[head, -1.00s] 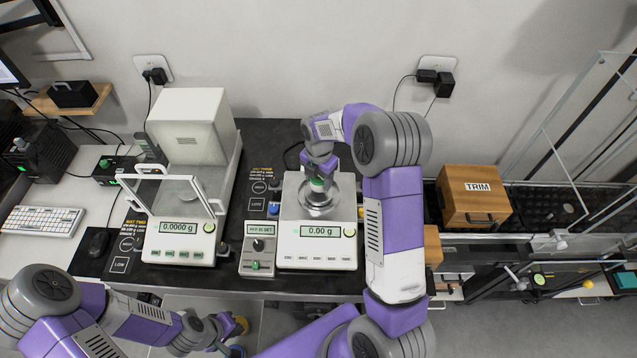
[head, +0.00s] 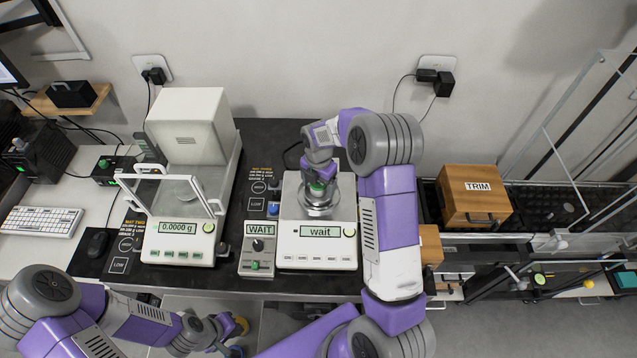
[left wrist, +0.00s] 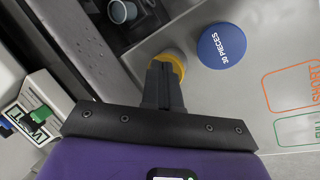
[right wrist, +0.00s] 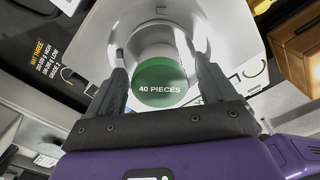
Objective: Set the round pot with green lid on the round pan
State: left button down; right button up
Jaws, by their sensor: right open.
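The round pot with green lid (head: 317,188) is upright on the round pan (head: 325,212) of the right-hand balance. Its lid reads "40 PIECES" in the right wrist view (right wrist: 160,84). My right gripper (right wrist: 163,82) is open, with one finger on each side of the pot; gaps show between the fingers and the lid. The balance display (head: 321,231) reads "wait". My left gripper (left wrist: 164,75) is shut and empty, low at the left, close to a pot with a yellow rim (left wrist: 170,63).
A blue lid marked "30 PIECES" (left wrist: 222,46) is beside the yellow-rimmed pot. A small box (head: 258,248) showing "WAIT" stands left of the balance. An enclosed balance (head: 180,235) is further left. A wooden TRIM box (head: 475,196) is at the right.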

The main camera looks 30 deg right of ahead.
pick_arm(q)
jog(key=shift+r, duration=0.15)
pick_arm(e)
jog(key=shift+r, duration=0.2)
pick_arm(q)
jog(key=shift+r+p, duration=0.4)
jog(key=shift+p, duration=0.2)
pick_arm(e)
notch_tip(320, 180, up, 12)
pick_arm(q)
jog(key=shift+r, duration=0.1)
